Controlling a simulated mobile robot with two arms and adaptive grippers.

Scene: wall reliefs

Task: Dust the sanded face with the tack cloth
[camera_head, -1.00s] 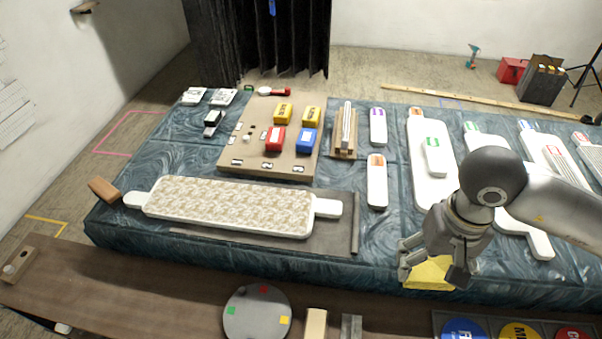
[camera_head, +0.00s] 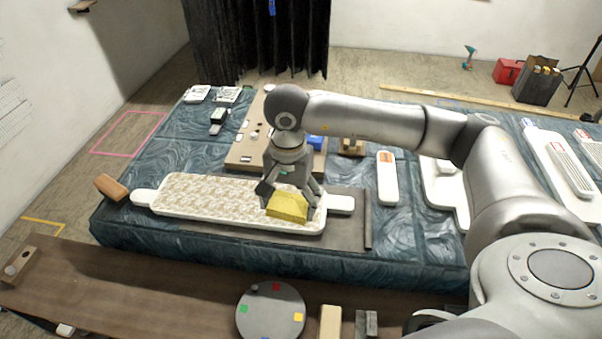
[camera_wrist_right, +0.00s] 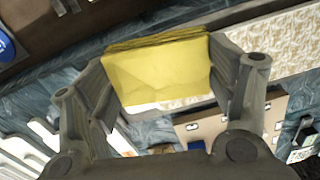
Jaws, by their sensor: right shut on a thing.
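The yellow tack cloth (camera_head: 287,206) is folded and held in my right gripper (camera_head: 287,196), over the right end of the patterned panel. In the right wrist view the cloth (camera_wrist_right: 160,72) sits between both fingers of my right gripper (camera_wrist_right: 165,85). The panel (camera_head: 200,196) is long and white-edged, with a mottled beige and white face and a handle at each end. It lies flat on a dark mat (camera_head: 345,233). I cannot tell whether the cloth touches the face. My left gripper is not in view.
A wooden block (camera_head: 111,187) lies by the panel's left handle. A tan board (camera_head: 243,150) with coloured blocks lies behind, partly hidden by my arm. A round grey disc (camera_head: 270,312) with coloured squares is on the brown front bench (camera_head: 150,290). White boards lie to the right.

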